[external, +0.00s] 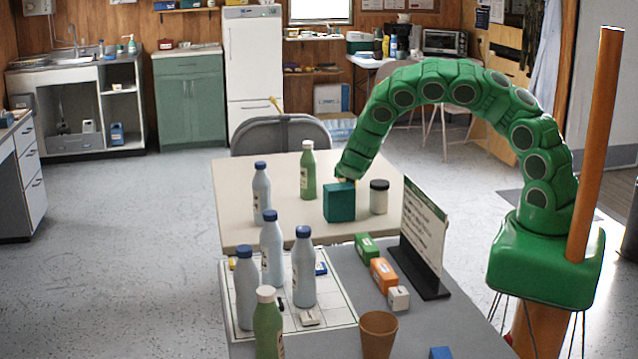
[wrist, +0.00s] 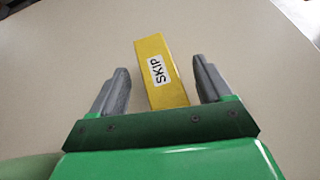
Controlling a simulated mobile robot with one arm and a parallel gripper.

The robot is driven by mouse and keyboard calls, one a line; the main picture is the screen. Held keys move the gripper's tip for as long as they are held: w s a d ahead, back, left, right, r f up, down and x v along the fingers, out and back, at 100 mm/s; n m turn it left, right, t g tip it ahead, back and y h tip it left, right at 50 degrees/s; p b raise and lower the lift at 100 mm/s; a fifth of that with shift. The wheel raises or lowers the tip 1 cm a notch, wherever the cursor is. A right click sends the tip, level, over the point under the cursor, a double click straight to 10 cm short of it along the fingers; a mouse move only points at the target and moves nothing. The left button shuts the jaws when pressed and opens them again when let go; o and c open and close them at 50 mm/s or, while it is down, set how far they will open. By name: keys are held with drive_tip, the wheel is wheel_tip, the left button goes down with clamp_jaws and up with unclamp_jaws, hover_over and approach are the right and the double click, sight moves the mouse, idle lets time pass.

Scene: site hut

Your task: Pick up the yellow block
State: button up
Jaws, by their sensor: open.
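The yellow block (wrist: 168,88) lies on the pale table in the wrist view, with a white label reading "SKIP". My gripper (wrist: 161,68) is open, with one grey finger on each side of the block. The block's near end is between the fingers and its far end extends past the fingertips. In the external view my arm reaches down behind a teal box (external: 339,203), which hides the fingers. I cannot make out the yellow block clearly there.
On the pale table (external: 232,217) stand a white jar (external: 379,196), a green bottle (external: 307,172) and a blue-capped bottle (external: 261,192). The nearer grey table holds several bottles, small boxes, a brown cup (external: 377,336) and an upright sign (external: 424,235). A chair (external: 281,134) stands behind.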

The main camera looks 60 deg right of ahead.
drive_tip(key=c, duration=1.3)
drive_tip(key=shift+o, duration=0.2)
drive_tip(key=shift+r, duration=0.1)
